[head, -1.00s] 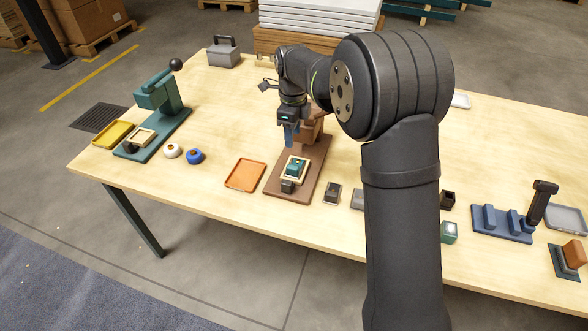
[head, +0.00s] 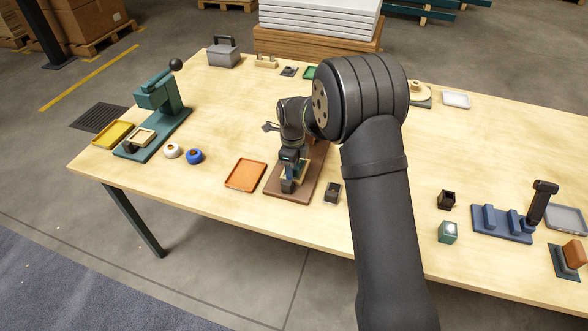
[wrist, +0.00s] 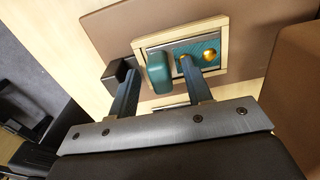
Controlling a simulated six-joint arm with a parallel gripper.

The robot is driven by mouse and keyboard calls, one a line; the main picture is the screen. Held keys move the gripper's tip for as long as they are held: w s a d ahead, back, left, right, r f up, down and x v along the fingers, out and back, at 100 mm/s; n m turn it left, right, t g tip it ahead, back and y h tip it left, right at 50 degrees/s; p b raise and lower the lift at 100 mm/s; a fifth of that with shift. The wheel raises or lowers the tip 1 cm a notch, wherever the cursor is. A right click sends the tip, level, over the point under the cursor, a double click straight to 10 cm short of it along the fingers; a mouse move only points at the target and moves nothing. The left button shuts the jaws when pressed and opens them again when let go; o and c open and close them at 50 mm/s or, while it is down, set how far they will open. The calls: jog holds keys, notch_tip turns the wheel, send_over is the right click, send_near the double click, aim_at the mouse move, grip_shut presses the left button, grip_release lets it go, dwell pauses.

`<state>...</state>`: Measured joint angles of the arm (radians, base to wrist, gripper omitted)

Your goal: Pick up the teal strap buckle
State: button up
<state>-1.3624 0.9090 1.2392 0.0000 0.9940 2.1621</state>
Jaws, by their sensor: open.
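The teal strap buckle (wrist: 159,73) shows in the wrist view as a rounded teal block at the left end of a pale wooden frame (wrist: 224,42). Beside it in the frame is a teal patterned surface with gold knobs. My gripper (wrist: 160,66) is open, with one finger on each side of the teal block. I cannot tell whether either finger touches it. In the head view my gripper (head: 288,184) is low over the brown base (head: 309,180) and hides most of the frame and the buckle.
A black block (wrist: 117,77) stands close to the left finger. An orange tray (head: 245,174) lies left of the brown base, and a small dark box (head: 332,192) stands to its right. A teal press (head: 160,115) stands farther left.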

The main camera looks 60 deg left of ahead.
jog(key=shift+f, duration=0.1)
grip_shut()
